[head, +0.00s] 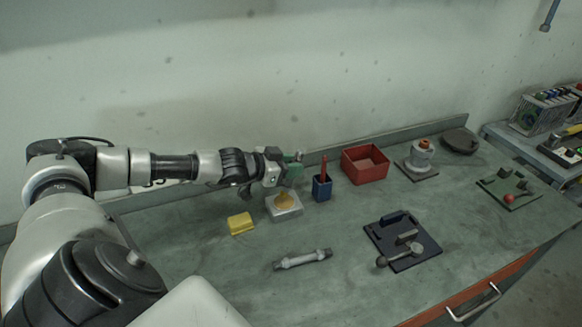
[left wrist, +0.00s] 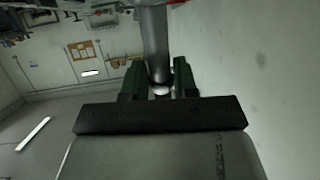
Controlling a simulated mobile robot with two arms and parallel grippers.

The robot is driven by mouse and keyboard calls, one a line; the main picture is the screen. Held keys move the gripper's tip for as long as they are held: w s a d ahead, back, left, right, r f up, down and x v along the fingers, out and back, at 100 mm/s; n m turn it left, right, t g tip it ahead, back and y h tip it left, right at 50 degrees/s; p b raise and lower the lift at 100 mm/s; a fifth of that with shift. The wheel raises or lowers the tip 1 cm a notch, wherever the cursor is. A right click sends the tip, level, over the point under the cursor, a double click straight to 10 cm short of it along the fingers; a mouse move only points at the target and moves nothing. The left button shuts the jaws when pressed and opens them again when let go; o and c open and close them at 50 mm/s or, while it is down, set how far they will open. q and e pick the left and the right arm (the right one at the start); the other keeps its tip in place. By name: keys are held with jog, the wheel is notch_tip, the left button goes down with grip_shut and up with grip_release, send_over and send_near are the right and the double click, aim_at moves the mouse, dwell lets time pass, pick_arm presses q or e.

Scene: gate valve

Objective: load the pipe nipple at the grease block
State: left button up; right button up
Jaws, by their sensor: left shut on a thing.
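My left gripper (head: 291,169) has green fingers and is up behind the grease block. In the left wrist view, the left gripper (left wrist: 160,85) is shut on a smooth grey metal cylinder, which looks like the pipe nipple (left wrist: 154,40). The held piece is hard to make out in the head view. The grease block (head: 289,213) is a pale square block with a yellow-orange mound of grease (head: 284,200) on top. I cannot tell whether the held piece touches the grease. My right gripper is not in view.
A blue holder (head: 322,189) with a red stick and a red bin (head: 366,165) stand right of the block. A dark fixture plate (head: 411,259) stands right; bench is clear between.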

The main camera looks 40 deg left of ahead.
pick_arm(q)
jog(key=shift+r+p, duration=1.85)
jog(key=shift+r, duration=0.75)
notch_tip(320, 180, down, 7)
jog(key=b, duration=0.5)
jog(key=shift+f+b, duration=0.1)
jog(key=shift+b, duration=0.25)
jog(key=shift+d, duration=0.15)
